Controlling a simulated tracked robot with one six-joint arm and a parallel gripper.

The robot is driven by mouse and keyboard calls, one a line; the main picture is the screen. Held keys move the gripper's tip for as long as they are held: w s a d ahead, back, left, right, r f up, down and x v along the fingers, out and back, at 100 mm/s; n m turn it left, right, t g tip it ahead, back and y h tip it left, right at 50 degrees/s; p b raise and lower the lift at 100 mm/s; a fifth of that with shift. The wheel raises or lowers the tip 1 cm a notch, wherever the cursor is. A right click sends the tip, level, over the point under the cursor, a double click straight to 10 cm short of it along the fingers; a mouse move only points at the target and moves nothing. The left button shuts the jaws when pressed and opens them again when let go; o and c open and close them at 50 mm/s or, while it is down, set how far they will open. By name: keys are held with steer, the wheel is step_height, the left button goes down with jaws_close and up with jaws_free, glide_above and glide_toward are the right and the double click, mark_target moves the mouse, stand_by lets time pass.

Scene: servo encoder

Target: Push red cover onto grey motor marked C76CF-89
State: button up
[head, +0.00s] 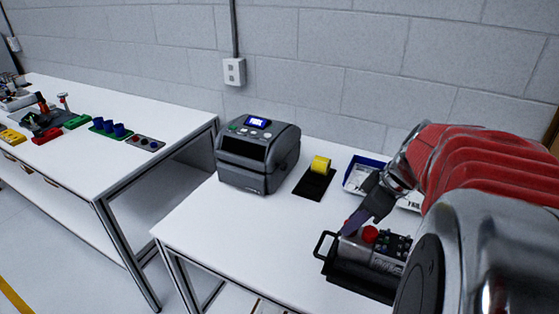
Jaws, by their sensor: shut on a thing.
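My gripper (358,219) reaches down from the right over the dark device on the right table. Its dark fingers are shut, and a small patch of red, probably the red cover (346,223), shows at their tips. The fingers hide most of it. The grey motor marked C76CF-89 cannot be made out, and no such marking is readable. The fingertips are just left of a round red knob (370,234) on the device; I cannot tell whether they touch the device.
The dark device (384,262) has a handle on its left. A grey label printer (257,155), a yellow roll on a black mat (316,184) and a blue-edged tray (354,170) stand behind. The table's front left is clear. The left table (110,165) holds coloured racks.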

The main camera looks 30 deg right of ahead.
steer(key=o, duration=1.1)
steer(key=v, duration=1.3)
steer(key=shift+s+d+r, duration=0.1)
steer(key=shift+r, duration=0.2)
